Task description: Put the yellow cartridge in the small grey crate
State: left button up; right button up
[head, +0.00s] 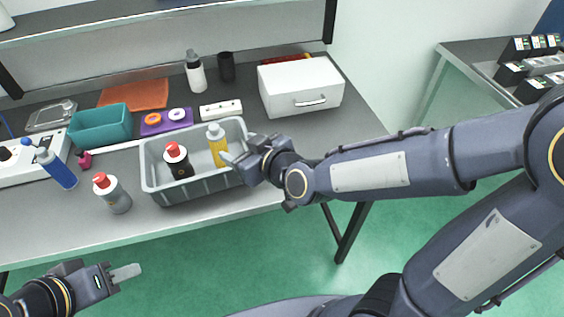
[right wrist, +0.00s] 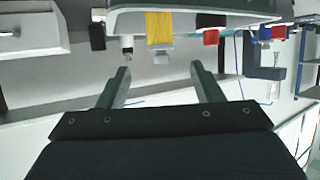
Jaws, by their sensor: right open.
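The yellow cartridge (head: 217,148) stands roughly upright inside the small grey crate (head: 195,189), towards its right end. It has a pale cap and also shows in the right wrist view (right wrist: 159,28), near the crate's edge (right wrist: 215,18). My right gripper (head: 232,160) is at the crate's right end, close to the cartridge. In the right wrist view its two fingers (right wrist: 164,82) are spread with nothing between them. My left gripper (head: 124,272) is low at the left, in front of the table; only one finger shows clearly, so its opening is unclear.
A black bottle with a red cap (head: 178,161) shares the crate. A grey red-capped bottle (head: 112,194) and a blue bottle (head: 57,169) stand left of it. A teal bin (head: 100,128), purple holder (head: 165,122) and white box (head: 300,88) are behind. Bare table lies right of the crate.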

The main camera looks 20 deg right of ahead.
jog(key=s+d+f+m+g+h, duration=0.1)
jog(key=s+d+m+g, duration=0.2)
jog(key=s+d, duration=0.5)
jog(key=s+d+f+m+g+h, duration=0.1)
jog(key=s+d+m+g, duration=0.2)
jog(key=s+d, duration=0.4)
jog(key=s+m, duration=0.1)
jog(key=s, duration=0.4)
jog(key=shift+d, duration=0.35)
